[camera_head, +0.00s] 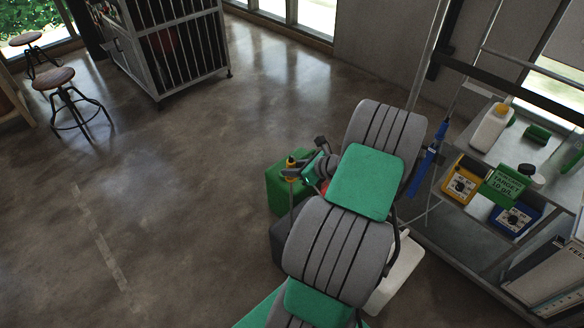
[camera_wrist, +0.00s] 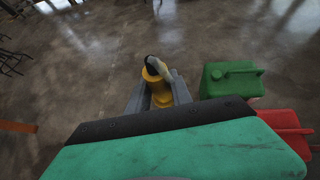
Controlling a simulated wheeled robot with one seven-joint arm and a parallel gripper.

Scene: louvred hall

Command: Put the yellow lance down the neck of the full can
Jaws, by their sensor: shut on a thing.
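My gripper (camera_head: 296,172) is shut on the yellow lance (camera_head: 291,162), left of my arm's wrist. In the wrist view the lance's yellow head (camera_wrist: 157,88) sits between my grey fingers, with a pale hose bent over its dark top. In the head view a thin shaft seems to hang below the head. A green can (camera_head: 277,188) stands on the floor below and beside my gripper; it also shows in the wrist view (camera_wrist: 226,82), right of the lance. I cannot tell which can is full. The lance's lower tip is hidden.
A dark grey can (camera_head: 281,238) and a white can (camera_head: 402,268) stand partly behind my arm.

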